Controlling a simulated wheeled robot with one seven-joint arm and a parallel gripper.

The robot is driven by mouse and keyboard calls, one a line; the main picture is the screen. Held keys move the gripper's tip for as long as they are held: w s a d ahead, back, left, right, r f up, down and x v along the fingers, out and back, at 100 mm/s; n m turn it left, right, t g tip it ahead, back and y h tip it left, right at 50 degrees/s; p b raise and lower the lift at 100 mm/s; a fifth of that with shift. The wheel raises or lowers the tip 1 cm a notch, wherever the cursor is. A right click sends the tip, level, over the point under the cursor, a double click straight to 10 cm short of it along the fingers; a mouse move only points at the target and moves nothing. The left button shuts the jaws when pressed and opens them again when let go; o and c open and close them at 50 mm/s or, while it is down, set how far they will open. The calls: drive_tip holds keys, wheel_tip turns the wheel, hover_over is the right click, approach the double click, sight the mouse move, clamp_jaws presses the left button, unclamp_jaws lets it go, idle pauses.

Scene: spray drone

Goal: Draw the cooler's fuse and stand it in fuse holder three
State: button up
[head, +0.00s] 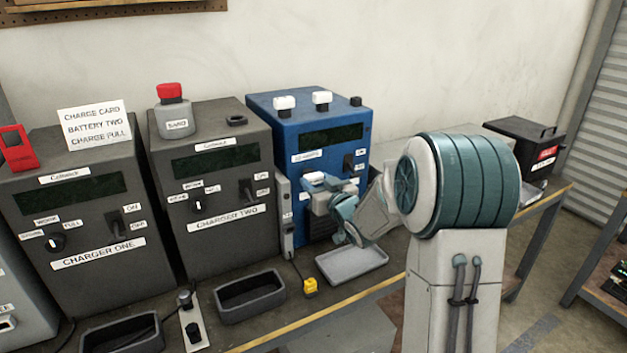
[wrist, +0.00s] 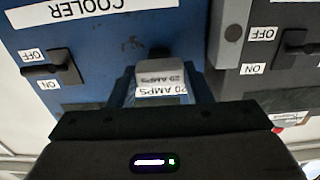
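The blue cooler (head: 283,127) stands at the back, right of the chargers. My gripper (head: 332,192) is at its front, below the switch. A pale fuse marked 20 AMPS shows between the fingers in the head view (head: 338,186). In the wrist view, upside down, the fuse (wrist: 166,72) lies between my gripper's two dark fingers (wrist: 165,88), close to the cooler face (wrist: 90,50). Whether the fingers press on it is unclear, and its seat is hidden. Two white-capped pieces (head: 284,103) (head: 321,100) and a dark one (head: 356,101) stand on the cooler's top. Their numbers are unreadable.
Charger two (head: 207,240) stands left of the cooler, with a narrow grey box (head: 286,215) between. A shallow grey tray (head: 350,266), a yellow plug (head: 310,286) and a dark bin (head: 250,297) lie along the bench front. A black case (head: 523,138) stands at right.

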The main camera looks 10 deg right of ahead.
drive_tip(key=c, duration=0.6)
drive_tip(key=shift+b+v, duration=0.9)
drive_tip(key=shift+v, duration=2.1)
drive_tip(key=shift+c, duration=0.2)
drive_tip(key=shift+f, duration=0.1)
